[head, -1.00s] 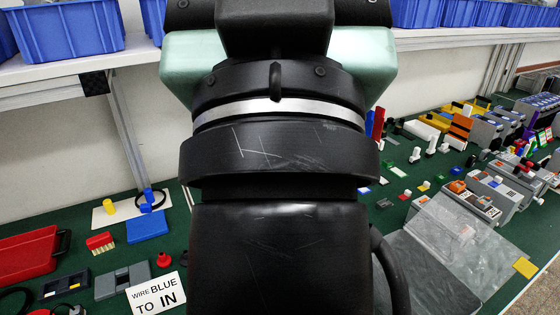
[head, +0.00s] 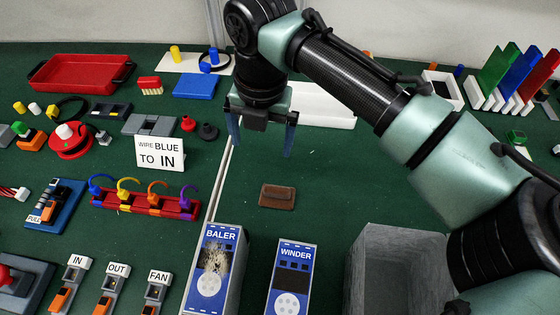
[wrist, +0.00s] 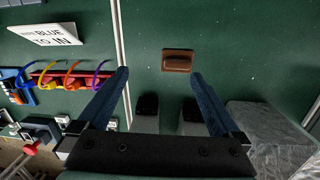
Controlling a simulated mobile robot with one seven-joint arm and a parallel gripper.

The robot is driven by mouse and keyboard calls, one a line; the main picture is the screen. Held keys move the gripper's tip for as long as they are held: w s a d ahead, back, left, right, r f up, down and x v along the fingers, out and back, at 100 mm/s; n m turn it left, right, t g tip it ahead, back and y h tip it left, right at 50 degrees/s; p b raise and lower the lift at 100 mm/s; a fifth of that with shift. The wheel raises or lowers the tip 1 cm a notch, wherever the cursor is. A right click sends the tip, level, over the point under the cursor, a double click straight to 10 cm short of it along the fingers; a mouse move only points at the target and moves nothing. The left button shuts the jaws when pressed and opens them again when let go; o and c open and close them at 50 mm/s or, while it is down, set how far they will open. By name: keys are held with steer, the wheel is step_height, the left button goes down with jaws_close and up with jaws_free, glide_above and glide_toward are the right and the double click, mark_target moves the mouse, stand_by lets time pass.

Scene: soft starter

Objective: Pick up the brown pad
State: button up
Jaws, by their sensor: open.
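The brown pad (head: 277,196) lies flat on the green table top, near the middle of the head view. It is a small rectangular block with a raised part on top. In the wrist view the brown pad (wrist: 178,61) lies ahead of the fingertips, roughly centred between them. My gripper (head: 262,147) hangs pointing down above the table, behind the pad in the head view. Its two blue fingers stand wide apart with nothing between them. In the wrist view my gripper (wrist: 160,72) also shows open and empty, and it does not touch the pad.
The BALER box (head: 215,270) and WINDER box (head: 292,277) stand in front of the pad. A grey open bin (head: 365,270) is at front right. A hook rack (head: 145,207) and a WIRE BLUE TO IN sign (head: 160,153) are at left. Table right of the pad is clear.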

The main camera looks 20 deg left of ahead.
steer(key=d+f+h, duration=0.1)
steer(key=d+f, duration=0.1)
steer(key=d, duration=0.1)
glide_above(278, 187)
steer(key=shift+n+g, duration=0.3)
steer(key=shift+g, duration=0.1)
step_height(278, 187, down, 6)
steer(key=shift+a+r, duration=0.1)
steer(key=shift+a, duration=0.05)
steer(key=shift+f, duration=3.3)
steer(key=c, duration=1)
step_height(278, 187, up, 10)
steer(key=shift+r, duration=0.1)
